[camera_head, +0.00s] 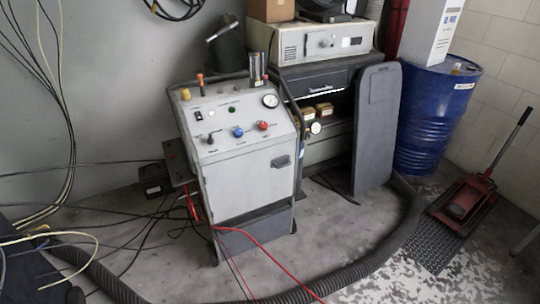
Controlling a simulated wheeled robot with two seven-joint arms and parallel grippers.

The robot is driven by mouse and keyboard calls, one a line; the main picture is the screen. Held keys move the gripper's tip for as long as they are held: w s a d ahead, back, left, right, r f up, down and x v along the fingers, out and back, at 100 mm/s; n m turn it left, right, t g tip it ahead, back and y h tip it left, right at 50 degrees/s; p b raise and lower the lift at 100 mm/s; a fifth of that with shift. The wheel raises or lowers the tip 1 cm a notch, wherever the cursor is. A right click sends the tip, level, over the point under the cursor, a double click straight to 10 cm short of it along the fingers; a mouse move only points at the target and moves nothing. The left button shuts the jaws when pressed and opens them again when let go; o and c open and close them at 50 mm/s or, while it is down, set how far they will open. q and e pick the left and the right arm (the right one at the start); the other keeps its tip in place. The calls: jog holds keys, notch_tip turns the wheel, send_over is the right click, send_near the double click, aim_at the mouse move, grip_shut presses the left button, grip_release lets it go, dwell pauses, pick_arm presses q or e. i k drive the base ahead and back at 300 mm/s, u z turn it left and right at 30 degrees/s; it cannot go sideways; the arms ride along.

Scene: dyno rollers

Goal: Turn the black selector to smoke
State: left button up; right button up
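A grey wheeled test unit (248,184) stands on the floor left of centre, with a sloped control panel on top. A small dark knob (210,138) sits at the left of the panel's lower row and looks like the black selector. Its pointer direction and the labels around it are too small to read, so I cannot tell which one says smoke. A blue knob (238,132) and a red knob (263,126) are to its right. A round gauge (270,100) is at the panel's upper right. Neither of my grippers is in view.
A red cable (262,250) and a thick black hose (350,272) cross the floor in front of the unit. Black cables lie to its left.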

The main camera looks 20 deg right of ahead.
aim_at(210, 141)
jog(key=u, duration=1.2)
jog(key=i, duration=0.85)
jog(key=z, duration=0.6)
jog(key=i, duration=0.75)
jog(key=z, duration=0.9)
